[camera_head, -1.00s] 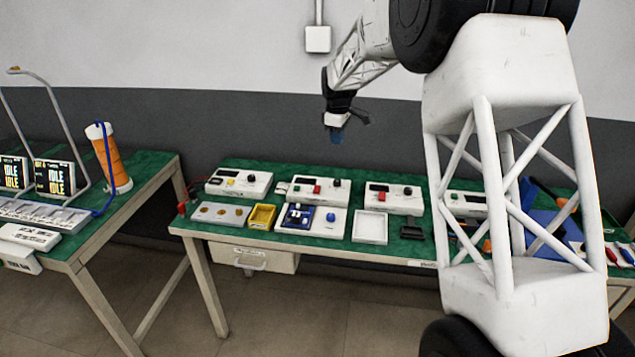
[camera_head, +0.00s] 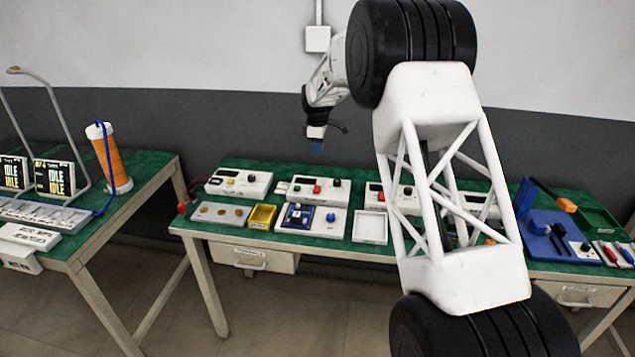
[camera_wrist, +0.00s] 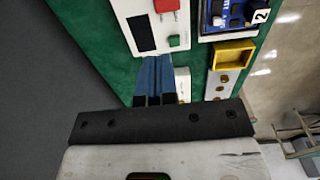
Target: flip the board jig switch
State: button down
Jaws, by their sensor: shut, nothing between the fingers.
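The board jig is a white base (camera_head: 310,230) on the green bench in the head view, with a blue circuit board (camera_head: 297,217) on its left and a blue knob-like part (camera_head: 330,217) on its right. I cannot make out a switch lever. In the wrist view the blue board (camera_wrist: 228,14) is cut off at the top right, beside a "2" label; the rest of the jig is out of frame. My gripper (camera_head: 317,147) hangs above and behind the bench, well clear of the jig. Its blue fingers (camera_wrist: 154,65) are together and empty.
A white box with a red button (camera_head: 317,188) stands behind the jig. A yellow tray (camera_head: 262,216) and a plate with gold discs (camera_head: 222,214) lie left of it, a white tray (camera_head: 370,227) right. My arm hides part of the bench's right half.

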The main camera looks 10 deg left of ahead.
aim_at(317, 188)
jog(key=shift+f, duration=0.15)
notch_tip(317, 188, down, 14)
jog(key=shift+r, duration=0.1)
dwell(0.8)
jog(key=shift+w, duration=0.1)
dwell(0.4)
jog(key=shift+s, duration=0.75)
jog(key=shift+r, duration=0.1)
dwell(0.3)
